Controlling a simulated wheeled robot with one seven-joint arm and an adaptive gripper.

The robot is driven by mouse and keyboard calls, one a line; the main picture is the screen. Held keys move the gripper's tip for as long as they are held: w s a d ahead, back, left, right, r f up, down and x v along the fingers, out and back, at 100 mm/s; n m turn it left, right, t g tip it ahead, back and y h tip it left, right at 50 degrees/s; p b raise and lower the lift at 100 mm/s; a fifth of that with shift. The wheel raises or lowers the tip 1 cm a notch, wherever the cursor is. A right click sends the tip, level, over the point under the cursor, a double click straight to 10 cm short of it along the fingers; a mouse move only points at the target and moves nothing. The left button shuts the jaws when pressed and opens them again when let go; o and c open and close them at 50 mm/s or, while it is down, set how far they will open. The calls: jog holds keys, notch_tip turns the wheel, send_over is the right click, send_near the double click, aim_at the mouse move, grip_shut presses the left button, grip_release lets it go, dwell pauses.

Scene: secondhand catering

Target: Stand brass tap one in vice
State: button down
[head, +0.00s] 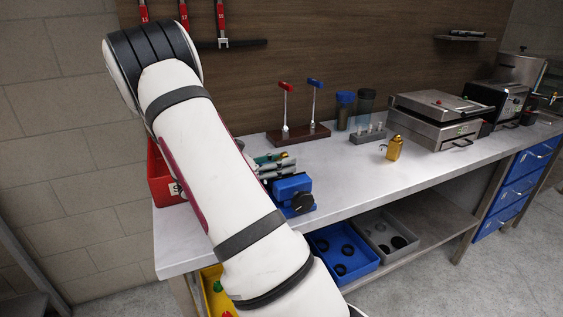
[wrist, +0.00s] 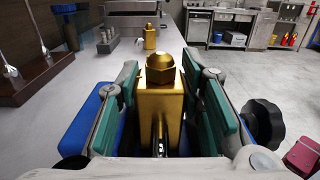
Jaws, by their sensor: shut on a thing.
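A brass tap (wrist: 160,105) with a faceted top and square body stands upright between the green pads of my gripper (wrist: 163,90) in the wrist view. My gripper is shut on it. The blue vice (head: 292,187) with a black knob stands on the bench in the head view. In the wrist view the vice's blue body (wrist: 95,112) shows on both sides of my fingers, so the tap is at the vice. The tap's lower end is hidden, and I cannot tell whether it touches the vice. In the head view my arm hides much of my gripper (head: 270,163).
Another brass tap (head: 394,149) stands on the bench to the right. A wooden stand (head: 300,133) with red and blue handles, a grey block (head: 368,136) and steel appliances (head: 437,115) line the back. A red bin (head: 160,178) is left. The bench front is clear right of the vice.

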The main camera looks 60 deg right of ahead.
jog(key=c, duration=1.1)
grip_release()
jog(key=shift+w+a+r, duration=0.1)
jog(key=v, duration=1.1)
jog(key=s+a+r+m+t+y, duration=0.3)
jog(key=s+a+m+t+y, duration=0.2)
jog(key=s+a, duration=0.5)
jog(key=s+a+r+m+t+y, duration=0.3)
jog(key=s+a+m+t+y, duration=0.3)
jog(key=a, duration=1.2)
jog(key=s+t+y+b, duration=0.1)
jog(key=s+y, duration=0.3)
jog(key=shift+s+m, duration=0.3)
jog(key=shift+s, duration=0.05)
jog(key=shift+r, duration=0.15)
